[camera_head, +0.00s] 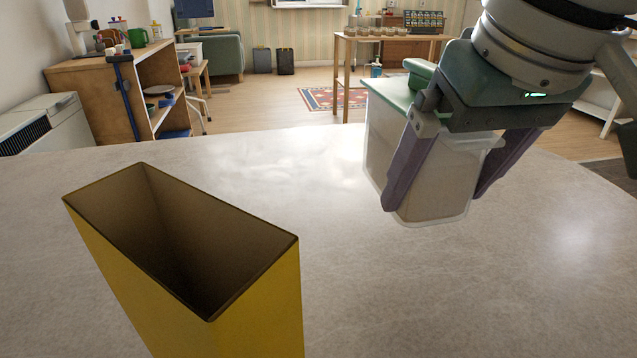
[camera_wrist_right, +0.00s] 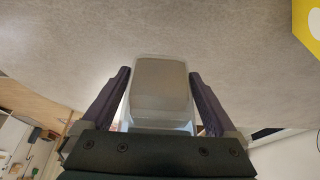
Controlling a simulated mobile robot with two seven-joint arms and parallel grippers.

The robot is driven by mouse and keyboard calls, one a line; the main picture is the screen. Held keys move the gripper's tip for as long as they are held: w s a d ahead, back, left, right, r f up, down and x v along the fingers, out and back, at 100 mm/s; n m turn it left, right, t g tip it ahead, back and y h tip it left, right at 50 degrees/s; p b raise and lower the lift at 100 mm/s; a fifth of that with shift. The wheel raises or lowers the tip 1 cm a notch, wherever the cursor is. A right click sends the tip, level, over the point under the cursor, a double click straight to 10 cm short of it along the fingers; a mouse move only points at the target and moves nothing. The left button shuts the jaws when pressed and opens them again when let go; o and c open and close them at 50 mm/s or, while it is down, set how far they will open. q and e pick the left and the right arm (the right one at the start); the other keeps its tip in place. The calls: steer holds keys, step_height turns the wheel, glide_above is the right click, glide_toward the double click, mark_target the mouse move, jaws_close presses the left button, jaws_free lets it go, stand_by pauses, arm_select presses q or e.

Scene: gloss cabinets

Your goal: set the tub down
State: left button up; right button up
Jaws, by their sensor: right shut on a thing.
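The tub (camera_head: 430,185) is a translucent box with a green lid and brownish contents. It hangs from my right gripper (camera_head: 438,190), which is shut on it with one purple finger on each side. The tub looks close to the table top, but I cannot tell whether its base touches. In the right wrist view the tub (camera_wrist_right: 160,95) sits between the two fingers (camera_wrist_right: 160,105), with the pale table surface beyond it. My left gripper is not in view.
The grey stone-like table (camera_head: 350,285) has clear room in the middle and right. A tall yellow open-topped box (camera_head: 262,315) stands at the front left; its corner also shows in the wrist view. A wooden shelf (camera_head: 95,85) and a far table (camera_head: 395,37) are beyond.

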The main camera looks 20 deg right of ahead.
mark_target(439, 226)
step_height(439, 226, down, 7)
steer(key=b, duration=0.2)
steer(key=shift+r+b, duration=0.2)
steer(key=shift+b, duration=0.2)
steer(key=shift+r, duration=0.1)
steer(key=o, duration=1.1)
